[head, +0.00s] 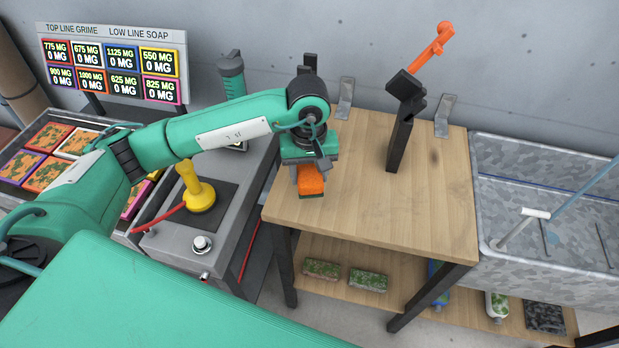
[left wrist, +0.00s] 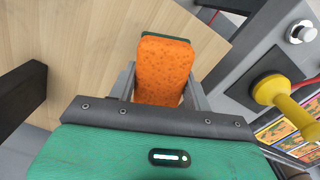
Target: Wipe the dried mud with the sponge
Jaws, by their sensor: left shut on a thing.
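The sponge (head: 311,179) is an orange block with a dark green scrubbing side underneath. My left gripper (head: 309,166) is shut on it and points down over the left part of the wooden bench top (head: 350,215). In the left wrist view, the sponge (left wrist: 165,70) sits between the two grey fingers, with bare wood and the bench edge around it. I cannot tell whether it touches the wood. A faint brown spot (head: 435,156) shows on the bench top; I cannot tell whether it is dried mud. Blotched, colour-framed panels (head: 45,176) lie in a tray at left. My right gripper is not in view.
A black post (head: 400,143) with an orange part (head: 435,45) stands on the bench. A yellow plunger-shaped handle (head: 200,196) is on the grey cabinet at left. A metal sink (head: 490,215) adjoins at right. A sign board (head: 113,68) stands behind. The bench front is clear.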

